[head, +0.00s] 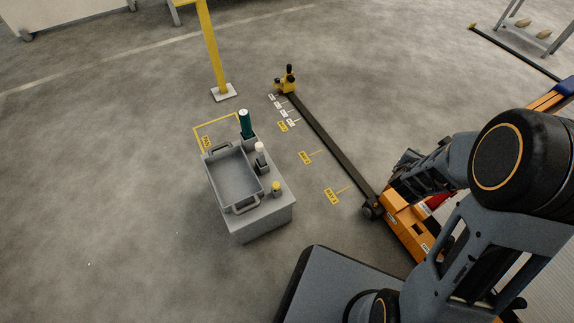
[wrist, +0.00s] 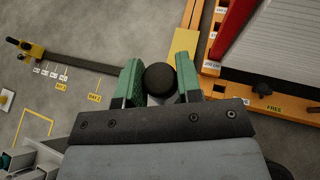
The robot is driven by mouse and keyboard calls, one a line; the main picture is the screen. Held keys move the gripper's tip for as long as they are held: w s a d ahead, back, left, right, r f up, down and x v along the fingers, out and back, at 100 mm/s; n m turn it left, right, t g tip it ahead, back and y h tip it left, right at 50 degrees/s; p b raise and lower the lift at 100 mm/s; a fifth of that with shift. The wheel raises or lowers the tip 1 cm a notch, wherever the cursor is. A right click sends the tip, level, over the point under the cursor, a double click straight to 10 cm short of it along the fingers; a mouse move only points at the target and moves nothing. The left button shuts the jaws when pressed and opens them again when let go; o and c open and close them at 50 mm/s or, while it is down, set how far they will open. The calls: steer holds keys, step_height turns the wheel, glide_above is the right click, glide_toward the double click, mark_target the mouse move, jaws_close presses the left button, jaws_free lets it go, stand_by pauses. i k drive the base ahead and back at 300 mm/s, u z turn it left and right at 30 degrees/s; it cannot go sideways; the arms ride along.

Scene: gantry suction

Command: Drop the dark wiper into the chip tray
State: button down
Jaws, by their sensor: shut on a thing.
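The dark wiper (wrist: 160,79) shows in the wrist view as a round black end between the two green fingers of my gripper (wrist: 160,84). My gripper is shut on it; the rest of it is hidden. The chip tray (head: 236,178) is a grey open tray with a handle at each end, on a grey block left of centre in the head view. It looks empty. In the head view my arm is at the right, well apart from the tray, and I cannot make out my fingertips or the wiper there.
A green bottle (head: 246,124), a white-topped bottle (head: 260,149) and a yellow-topped item (head: 276,188) stand along the tray's right side. A dark rail (head: 330,148) runs to an orange frame (head: 408,222). A yellow post (head: 212,50) stands behind. Floor left of the tray is clear.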

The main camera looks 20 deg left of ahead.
mark_target(233, 179)
steer(key=z, duration=0.8)
steer(key=k, duration=0.85)
steer(key=u, duration=2.85)
steer(key=i, duration=0.5)
steer(key=z, duration=0.05)
